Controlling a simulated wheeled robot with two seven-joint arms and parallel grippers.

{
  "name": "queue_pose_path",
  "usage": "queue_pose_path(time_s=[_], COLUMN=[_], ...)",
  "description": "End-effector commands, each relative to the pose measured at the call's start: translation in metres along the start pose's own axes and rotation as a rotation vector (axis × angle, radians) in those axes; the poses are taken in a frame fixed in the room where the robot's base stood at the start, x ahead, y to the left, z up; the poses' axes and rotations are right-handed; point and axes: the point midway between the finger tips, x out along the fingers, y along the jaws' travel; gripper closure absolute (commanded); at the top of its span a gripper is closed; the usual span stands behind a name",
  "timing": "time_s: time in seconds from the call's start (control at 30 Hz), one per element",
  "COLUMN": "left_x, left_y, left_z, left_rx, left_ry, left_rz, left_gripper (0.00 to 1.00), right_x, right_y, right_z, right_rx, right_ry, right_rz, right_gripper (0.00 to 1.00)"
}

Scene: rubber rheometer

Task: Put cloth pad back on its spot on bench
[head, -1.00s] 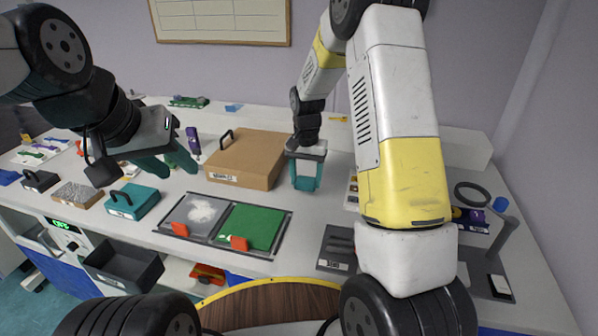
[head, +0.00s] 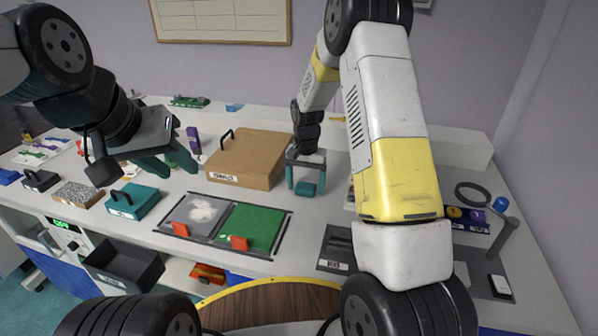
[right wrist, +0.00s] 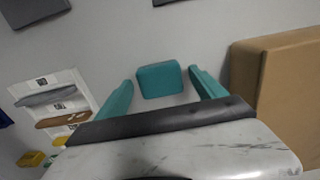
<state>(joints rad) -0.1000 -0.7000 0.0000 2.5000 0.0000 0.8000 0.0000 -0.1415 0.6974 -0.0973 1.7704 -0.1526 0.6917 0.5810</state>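The cloth pad, a small teal block with rounded corners (head: 306,188), appears to lie flat on the white bench, right of the large cardboard-brown box. My right gripper (head: 306,176) points down over it, open, with one teal finger at each side. In the right wrist view the pad (right wrist: 160,79) sits between the two spread fingertips, with a gap visible on both sides. My left gripper (head: 170,163) is open and empty above the bench at the left. No marked spot for the pad is visible on the bench around it.
The brown box (head: 246,160) with a black handle stands close left of the right gripper. A framed tray with white powder and a green mat (head: 251,227) lies in front. A teal handled box (head: 133,201) is at left, a magnifier (head: 470,193) at right.

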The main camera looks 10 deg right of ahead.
Motion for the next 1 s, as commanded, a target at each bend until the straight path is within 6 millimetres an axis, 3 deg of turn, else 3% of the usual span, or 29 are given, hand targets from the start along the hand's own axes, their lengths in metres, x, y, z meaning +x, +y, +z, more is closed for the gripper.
queue_pose_path(time_s=[0.37,0.47,0.8,1.0], left_x=[0.000,0.000,0.000,0.000], left_y=[0.000,0.000,0.000,0.000], left_z=[0.000,0.000,0.000,0.000], left_rx=[0.000,0.000,0.000,0.000], left_ry=[0.000,0.000,0.000,0.000], left_rz=[0.000,0.000,0.000,0.000], left_gripper=[0.64,0.64,0.64,0.64], right_x=[-0.005,-0.019,-0.090,-0.117], right_y=[0.000,-0.001,-0.001,0.000], right_z=[0.000,-0.001,-0.001,-0.001], right_rx=[0.000,0.001,0.000,0.000], right_ry=[0.001,0.004,0.004,0.002], right_rz=[0.000,-0.002,-0.002,-0.001], right_gripper=[0.20,0.20,0.20,0.20])
